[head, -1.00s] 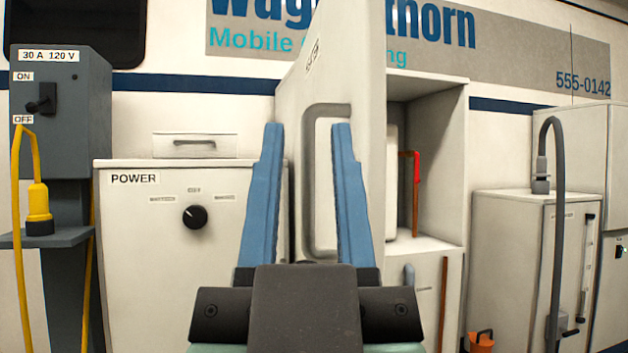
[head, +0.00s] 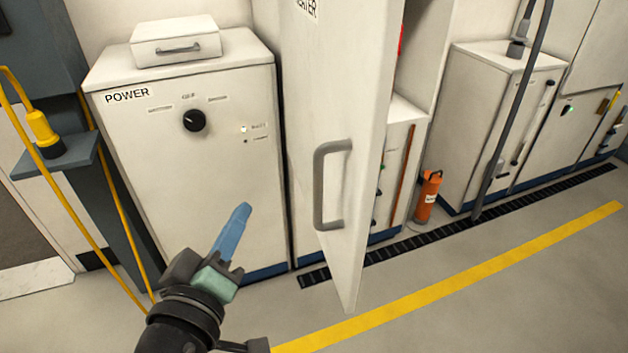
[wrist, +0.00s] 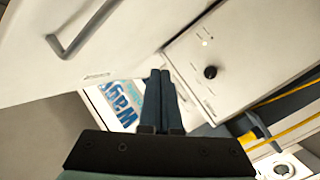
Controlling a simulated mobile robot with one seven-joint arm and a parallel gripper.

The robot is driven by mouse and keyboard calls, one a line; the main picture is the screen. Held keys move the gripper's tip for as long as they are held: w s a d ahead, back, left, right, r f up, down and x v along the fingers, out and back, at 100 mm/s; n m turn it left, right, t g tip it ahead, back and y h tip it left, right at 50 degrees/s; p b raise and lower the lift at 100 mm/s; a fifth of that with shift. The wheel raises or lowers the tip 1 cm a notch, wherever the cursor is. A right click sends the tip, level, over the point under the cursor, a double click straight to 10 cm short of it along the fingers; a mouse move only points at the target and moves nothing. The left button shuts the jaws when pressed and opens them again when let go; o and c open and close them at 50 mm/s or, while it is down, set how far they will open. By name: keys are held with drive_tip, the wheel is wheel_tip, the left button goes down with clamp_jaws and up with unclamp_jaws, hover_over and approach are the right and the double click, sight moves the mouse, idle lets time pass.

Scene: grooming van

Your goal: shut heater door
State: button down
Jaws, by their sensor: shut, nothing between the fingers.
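The heater door (head: 352,110) is a tall white panel with a grey bar handle (head: 322,185). It stands swung open, jutting out toward me from the white heater cabinet (head: 404,130). Part of its label shows at the top edge of the head view. My gripper (head: 243,210) is shut and empty, left of the door and in front of the POWER cabinet. In the wrist view the shut blue fingers (wrist: 160,75) show below the door handle (wrist: 75,35), apart from the door (wrist: 105,50).
The white POWER cabinet (head: 190,205) with a black knob stands left of the door. An orange cylinder (head: 427,197) stands on the floor right of the heater cabinet. A yellow cable (head: 50,140) hangs at the left. The floor in front is clear.

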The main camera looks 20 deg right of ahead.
drive_tip(key=s+f+n+g+h+p, duration=0.2)
drive_tip(key=s+p, duration=0.3)
drive_tip(key=n+g+h+p, duration=0.1)
drive_tip(key=n+h+p, duration=0.2)
drive_tip(key=p, duration=0.1)
approach(350, 223)
drive_tip(key=w, duration=0.4)
drive_tip(key=d+p, duration=0.1)
drive_tip(key=d, duration=0.2)
drive_tip(key=shift+s+d, duration=0.1)
drive_tip(key=shift+d, duration=0.5)
